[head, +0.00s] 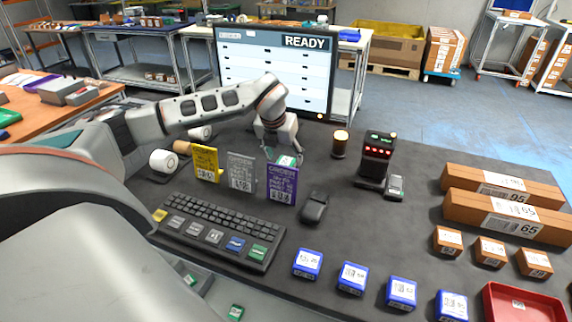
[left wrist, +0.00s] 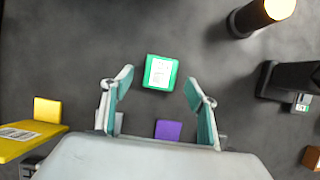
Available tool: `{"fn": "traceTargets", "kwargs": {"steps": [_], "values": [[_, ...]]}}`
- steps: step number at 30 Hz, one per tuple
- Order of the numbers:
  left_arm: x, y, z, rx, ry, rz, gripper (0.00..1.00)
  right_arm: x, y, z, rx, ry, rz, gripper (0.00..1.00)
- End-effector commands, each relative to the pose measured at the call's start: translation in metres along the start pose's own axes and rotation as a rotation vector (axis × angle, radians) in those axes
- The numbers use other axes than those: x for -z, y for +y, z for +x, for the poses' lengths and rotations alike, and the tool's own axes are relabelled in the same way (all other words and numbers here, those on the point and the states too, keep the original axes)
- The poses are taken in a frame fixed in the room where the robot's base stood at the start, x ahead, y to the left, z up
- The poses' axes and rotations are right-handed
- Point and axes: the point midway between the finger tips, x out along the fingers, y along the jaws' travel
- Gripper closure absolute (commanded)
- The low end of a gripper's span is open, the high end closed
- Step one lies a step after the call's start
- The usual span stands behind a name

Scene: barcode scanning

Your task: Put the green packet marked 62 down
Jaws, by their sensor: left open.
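A small green packet (left wrist: 150,82) with a white label lies on the dark mat, seen from above in the left wrist view. Its marking is too small to read. In the head view the packet (head: 287,160) shows behind the purple card, partly hidden by it and by my gripper. My left gripper (head: 279,152) is above it with the fingers pointing down. In the left wrist view the gripper (left wrist: 160,92) has its fingers spread, with clear gaps on both sides of the packet. My right gripper is not in view.
Yellow (head: 205,163), grey (head: 241,172) and purple (head: 282,184) cards stand just in front. A keyboard (head: 222,230), a scanner (head: 376,158), a lamp (head: 340,144), blue boxes (head: 352,278) and a red tray (head: 522,305) are around. Bare mat lies between lamp and packet.

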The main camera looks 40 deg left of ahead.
Motion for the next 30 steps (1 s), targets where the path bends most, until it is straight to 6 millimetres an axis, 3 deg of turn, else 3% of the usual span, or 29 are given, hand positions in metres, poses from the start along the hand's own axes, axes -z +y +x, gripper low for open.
{"fn": "traceTargets", "kwargs": {"steps": [6, 14, 15, 20, 23, 30], "values": [[0.0, -0.001, 0.027, 0.001, 0.001, 0.0, 0.42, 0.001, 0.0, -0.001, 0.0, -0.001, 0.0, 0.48], [0.0, 0.0, 0.031, 0.0, 0.0, 0.0, 0.42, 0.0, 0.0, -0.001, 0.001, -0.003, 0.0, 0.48], [0.0, 0.0, 0.03, 0.001, 0.0, 0.0, 0.44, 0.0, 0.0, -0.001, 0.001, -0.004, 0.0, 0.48], [0.0, 0.0, 0.03, 0.001, 0.0, 0.0, 0.86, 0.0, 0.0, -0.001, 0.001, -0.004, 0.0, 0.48], [0.0, 0.0, 0.03, 0.001, -0.001, 0.0, 0.91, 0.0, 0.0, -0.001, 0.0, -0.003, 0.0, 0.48], [-0.001, 0.0, 0.029, 0.001, -0.001, 0.0, 0.91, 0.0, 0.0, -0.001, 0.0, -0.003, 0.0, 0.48]]}}
